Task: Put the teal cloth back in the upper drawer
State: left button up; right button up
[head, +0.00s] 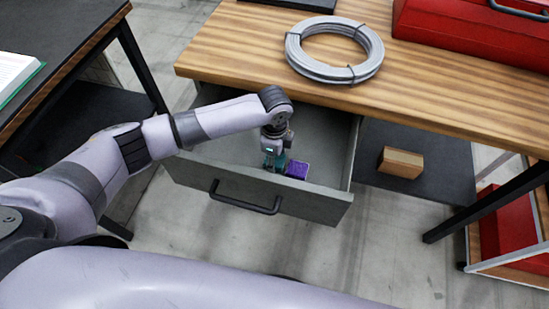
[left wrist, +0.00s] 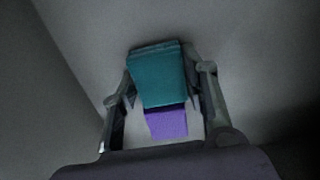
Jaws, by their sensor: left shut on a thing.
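The teal cloth (left wrist: 158,78) is a folded block between the fingers of my left gripper (left wrist: 160,90) in the left wrist view. In the head view my left gripper (head: 274,158) points down inside the open upper drawer (head: 230,188), with the teal cloth (head: 270,164) at its fingertips, partly hidden. The gripper is shut on the cloth. I cannot tell whether the cloth touches the drawer floor. A purple item (head: 297,169) lies in the drawer right beside the cloth; it also shows in the left wrist view (left wrist: 166,123). My right gripper is not in view.
The drawer hangs under a wooden workbench (head: 235,55) with a coil of grey cable (head: 335,68) and a red toolbox (head: 475,35) on top. A wooden block (head: 401,163) sits on a dark lower shelf (head: 435,180) at right. A dark table (head: 60,25) stands at left.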

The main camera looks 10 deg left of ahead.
pick_arm(q)
jog(key=shift+f, duration=0.25)
jog(key=shift+f, duration=0.2)
jog(key=o, duration=1.1)
jog(key=shift+r, duration=0.1)
notch_tip(320, 180, up, 12)
jog(key=shift+r, duration=0.15)
